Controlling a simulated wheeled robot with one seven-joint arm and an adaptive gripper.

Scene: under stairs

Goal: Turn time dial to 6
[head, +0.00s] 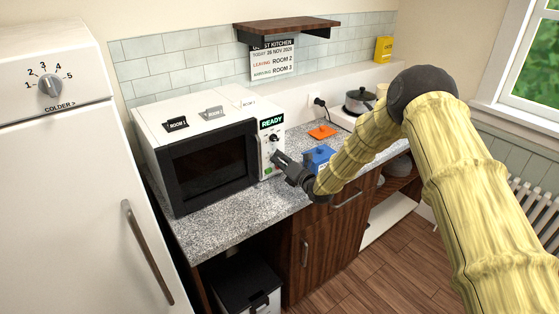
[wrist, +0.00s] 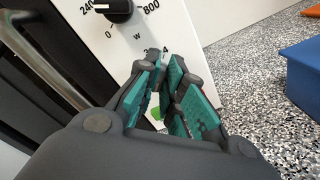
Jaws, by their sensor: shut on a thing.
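The white microwave (head: 204,112) with a black door stands on the counter, its display (head: 272,122) reading READY. The upper black dial (head: 273,138) is marked in watts; it also shows in the wrist view (wrist: 120,9). My gripper (head: 277,158) is at the control panel just below it, its teal-padded fingers (wrist: 164,68) shut on the time dial. The dial is hidden between the fingers, so its pointer cannot be read; a printed 4 shows just above the fingertips. A green button (head: 268,170) sits lower on the panel.
A blue box (head: 318,155) and an orange item (head: 322,132) lie on the speckled counter right of the microwave. A pot (head: 360,101) is farther back. The fridge (head: 75,180) stands at left.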

